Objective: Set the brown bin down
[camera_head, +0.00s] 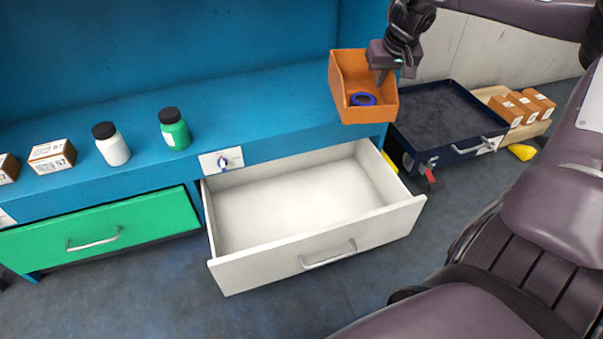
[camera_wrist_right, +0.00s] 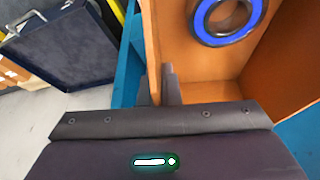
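The brown bin (camera_head: 369,117) is an orange-brown open box at the upper middle of the head view, with a blue-and-black ring (camera_head: 362,99) inside it. My right gripper (camera_head: 381,78) is shut on the bin's right wall and holds it tilted, with its opening towards the camera. The right wrist view shows the fingers (camera_wrist_right: 159,88) on either side of the bin wall (camera_wrist_right: 152,45), with the ring (camera_wrist_right: 228,18) inside. In the head view the bin overlaps the right end of the blue counter; whether it touches it I cannot tell. My left gripper is not in view.
The blue counter (camera_head: 250,105) bears a white bottle (camera_head: 113,148), a green bottle (camera_head: 175,132) and small boxes (camera_head: 52,157). An empty white drawer (camera_head: 290,200) stands open below. A dark tray cart (camera_head: 440,118) and orange boxes (camera_head: 522,105) are at right.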

